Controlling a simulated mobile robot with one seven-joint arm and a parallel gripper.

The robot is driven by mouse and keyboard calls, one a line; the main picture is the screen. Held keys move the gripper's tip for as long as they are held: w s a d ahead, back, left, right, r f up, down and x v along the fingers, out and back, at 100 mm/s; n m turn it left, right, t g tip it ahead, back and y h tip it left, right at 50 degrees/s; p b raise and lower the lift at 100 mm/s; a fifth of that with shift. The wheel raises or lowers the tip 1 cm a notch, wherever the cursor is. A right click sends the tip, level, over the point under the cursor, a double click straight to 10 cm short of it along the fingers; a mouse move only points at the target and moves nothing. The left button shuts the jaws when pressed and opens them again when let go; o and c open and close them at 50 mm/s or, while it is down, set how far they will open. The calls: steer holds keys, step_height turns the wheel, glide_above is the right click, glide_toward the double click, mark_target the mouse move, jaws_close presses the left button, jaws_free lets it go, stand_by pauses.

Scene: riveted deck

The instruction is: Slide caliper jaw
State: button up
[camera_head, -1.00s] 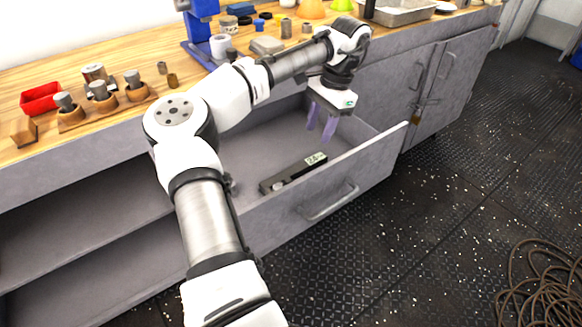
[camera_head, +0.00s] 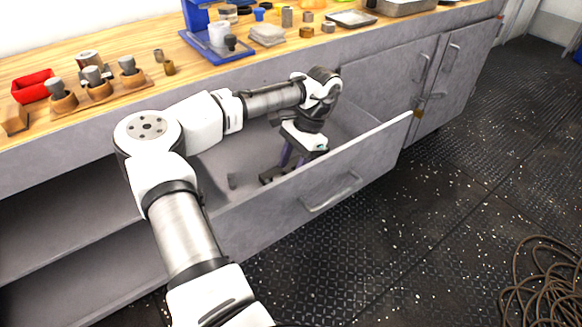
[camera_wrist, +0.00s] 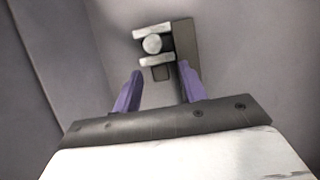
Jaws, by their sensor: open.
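The caliper (camera_head: 267,177) lies in the open drawer, mostly hidden behind my gripper and the drawer front in the head view. In the wrist view its dark bar (camera_wrist: 186,38) runs lengthwise, with pale metal jaw pieces (camera_wrist: 152,30) and a round silver knob (camera_wrist: 152,44) on its left. My gripper (camera_wrist: 160,88) points down into the drawer with its two purple fingers apart. The right finger overlaps the near end of the bar in the picture; contact cannot be told. The left finger stands left of the caliper, with nothing held between them.
The drawer front (camera_head: 325,172) and side walls surround my gripper closely. The wooden worktop (camera_head: 130,62) above holds a red bin (camera_head: 34,86), a wooden holder with several cups, and a blue stand (camera_head: 197,16).

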steer(key=shift+a+f, duration=0.1)
steer(key=shift+f, duration=0.2)
jaws_close()
steer(key=shift+w+d+r+p, duration=0.25)
steer(key=shift+d+p, duration=0.15)
steer(key=shift+p, duration=0.35)
steer(key=shift+w+d+f+p, duration=0.2)
steer(key=shift+w+d+p, duration=0.2)
steer(key=shift+p, duration=0.2)
steer(key=shift+s, duration=0.1)
jaws_free()
